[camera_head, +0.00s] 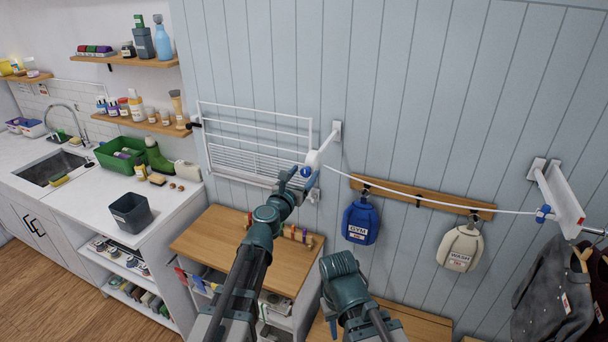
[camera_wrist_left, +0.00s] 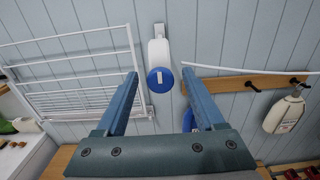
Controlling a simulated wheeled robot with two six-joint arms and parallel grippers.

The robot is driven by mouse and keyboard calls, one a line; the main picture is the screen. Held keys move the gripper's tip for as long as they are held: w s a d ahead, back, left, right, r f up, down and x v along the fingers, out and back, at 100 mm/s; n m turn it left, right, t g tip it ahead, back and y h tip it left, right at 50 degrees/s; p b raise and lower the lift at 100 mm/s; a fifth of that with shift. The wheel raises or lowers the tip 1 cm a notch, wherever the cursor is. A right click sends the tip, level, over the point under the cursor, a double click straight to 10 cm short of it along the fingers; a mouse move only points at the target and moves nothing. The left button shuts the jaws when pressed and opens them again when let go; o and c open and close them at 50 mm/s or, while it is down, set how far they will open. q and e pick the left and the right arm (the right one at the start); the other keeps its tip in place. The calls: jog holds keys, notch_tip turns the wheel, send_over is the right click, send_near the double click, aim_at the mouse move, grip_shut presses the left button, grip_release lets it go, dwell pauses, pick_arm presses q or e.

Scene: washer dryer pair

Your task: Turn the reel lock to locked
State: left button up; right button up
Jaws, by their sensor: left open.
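The reel is a white housing (camera_wrist_left: 158,52) on a wall bracket, with a round blue knob (camera_wrist_left: 160,79) carrying a white bar mark that looks roughly upright. In the head view the knob (camera_head: 305,172) is at the inner end of the white line. My left gripper (camera_head: 299,180) is open, with its fingers pointing up at the knob. In the left wrist view the fingertips (camera_wrist_left: 160,73) appear on either side of the knob, with gaps; contact is not visible. My right arm's end (camera_head: 341,272) is low in the head view; its fingers cannot be made out.
A white wire rack (camera_head: 255,140) is on the wall left of the reel. The line runs right to a white bracket (camera_head: 560,196). A blue bag (camera_head: 361,221) and a cream bag (camera_head: 462,246) hang below it. A wooden-topped cabinet (camera_head: 215,242) stands below.

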pick_arm(q)
grip_shut()
jog(key=shift+m, duration=0.3)
jog(key=m, duration=0.4)
jog(key=shift+d, duration=0.1)
jog(key=m, duration=0.9)
jog(key=shift+s+d+f, duration=0.1)
jog(key=shift+f+m, duration=0.1)
jog(key=shift+m, duration=2.2)
